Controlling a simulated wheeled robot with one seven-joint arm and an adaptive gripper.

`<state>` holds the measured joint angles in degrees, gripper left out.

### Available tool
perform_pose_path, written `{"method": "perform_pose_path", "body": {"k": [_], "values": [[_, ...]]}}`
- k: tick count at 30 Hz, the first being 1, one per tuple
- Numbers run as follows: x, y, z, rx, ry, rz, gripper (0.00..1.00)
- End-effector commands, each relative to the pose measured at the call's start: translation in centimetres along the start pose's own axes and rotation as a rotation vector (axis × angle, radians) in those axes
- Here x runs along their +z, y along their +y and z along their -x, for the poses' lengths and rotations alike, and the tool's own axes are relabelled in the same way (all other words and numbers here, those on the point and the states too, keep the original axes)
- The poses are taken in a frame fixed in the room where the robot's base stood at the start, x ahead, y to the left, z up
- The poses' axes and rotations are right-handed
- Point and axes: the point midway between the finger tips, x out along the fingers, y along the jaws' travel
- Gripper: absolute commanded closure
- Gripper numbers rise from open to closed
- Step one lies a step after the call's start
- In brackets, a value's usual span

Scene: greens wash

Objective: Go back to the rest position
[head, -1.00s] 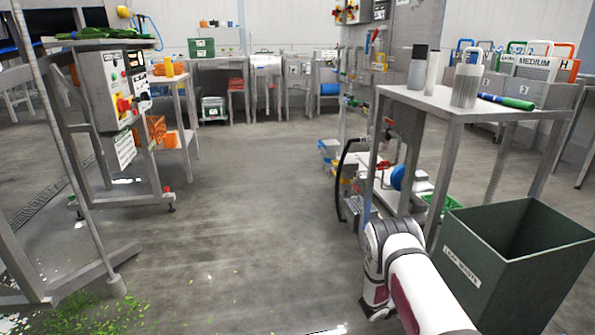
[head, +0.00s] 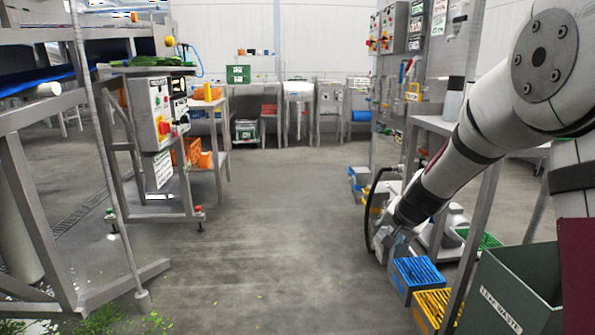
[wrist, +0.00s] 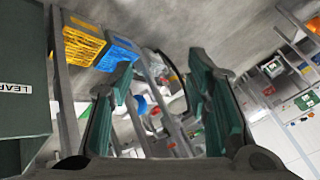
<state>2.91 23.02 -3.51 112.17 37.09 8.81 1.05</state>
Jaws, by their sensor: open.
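My gripper (wrist: 160,70) is open and empty in the wrist view, its two green-padded fingers spread apart with nothing between them. In the head view my arm comes down from the upper right, and my gripper (head: 387,243) is low above the floor, beside the steel bench at the right. The gripper is small and partly blurred there. In the wrist view it is tilted, with bench legs and floor beyond the fingers.
The green leaf waste bin (head: 508,292) stands at lower right, close to my arm. A blue crate (head: 415,275) and a yellow crate (head: 434,305) lie near the gripper. A control box (head: 160,115) is on the left stand. The middle floor (head: 270,210) is clear.

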Motion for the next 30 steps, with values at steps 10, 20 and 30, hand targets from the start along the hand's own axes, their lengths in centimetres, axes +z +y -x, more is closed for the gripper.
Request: {"method": "perform_pose_path", "body": {"k": [10, 20, 30], "values": [[8.6, -0.6, 15.8, -0.05, -0.238, 0.249, 0.55], [18.1, 6.0, 28.4, 0.027, -0.43, 0.483, 0.55], [25.1, 14.6, 36.1, 0.171, -0.556, 0.635, 0.55]]}}
